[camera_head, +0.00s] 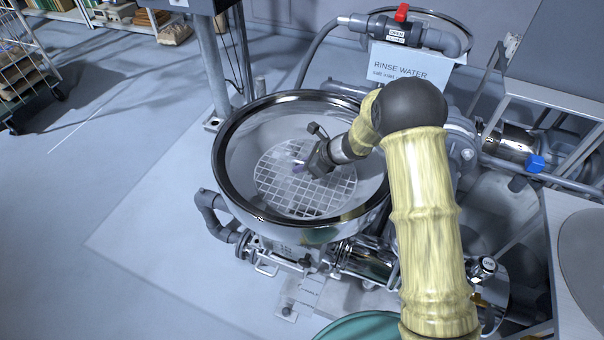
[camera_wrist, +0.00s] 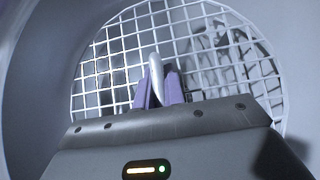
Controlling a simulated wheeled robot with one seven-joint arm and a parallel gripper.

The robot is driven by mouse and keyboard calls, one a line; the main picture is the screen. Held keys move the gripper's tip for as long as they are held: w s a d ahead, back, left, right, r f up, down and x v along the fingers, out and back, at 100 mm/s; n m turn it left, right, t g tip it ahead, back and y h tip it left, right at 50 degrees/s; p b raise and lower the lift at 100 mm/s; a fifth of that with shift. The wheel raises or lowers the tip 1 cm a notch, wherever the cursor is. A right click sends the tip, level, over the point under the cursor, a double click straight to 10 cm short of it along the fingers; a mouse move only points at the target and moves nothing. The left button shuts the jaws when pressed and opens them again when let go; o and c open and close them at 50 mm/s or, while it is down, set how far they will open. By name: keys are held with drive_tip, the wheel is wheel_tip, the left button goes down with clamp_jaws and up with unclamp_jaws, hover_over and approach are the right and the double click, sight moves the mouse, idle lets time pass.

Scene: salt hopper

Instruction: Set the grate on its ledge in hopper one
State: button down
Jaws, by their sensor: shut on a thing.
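The hopper (camera_head: 228,189) is a wide, shiny round bowl in the middle of the head view. The grate (camera_head: 320,198), a round white mesh, lies inside the bowl below the rim. It also shows in the wrist view (camera_wrist: 110,62), with curved hopper wall around it. My gripper (camera_head: 298,167) reaches down into the bowl over the grate. In the wrist view its purple fingers (camera_wrist: 159,86) are shut on the grate's pale upright handle (camera_wrist: 156,72). The ledge is hidden, and I cannot tell whether the grate rests on it or lies level.
A rinse water sign (camera_head: 405,65) and a pipe with a red-handled valve (camera_head: 402,12) stand behind the hopper. A grey post (camera_head: 210,70) rises at its back left. Pipes and machinery crowd the right. The floor at left is clear, with a wire cart (camera_head: 25,75) beyond.

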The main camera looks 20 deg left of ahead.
sight(326, 181)
drive_tip(key=shift+f, duration=1.8)
drive_tip(key=shift+f, duration=0.15)
drive_tip(key=c, duration=1.5)
unclamp_jaws()
drive_tip(key=shift+w, duration=0.1)
drive_tip(key=shift+d, duration=0.15)
drive_tip(key=v, duration=1.1)
drive_tip(key=shift+s+a, duration=0.25)
drive_tip(key=shift+d+r, duration=0.45)
drive_tip(key=shift+d, duration=0.05)
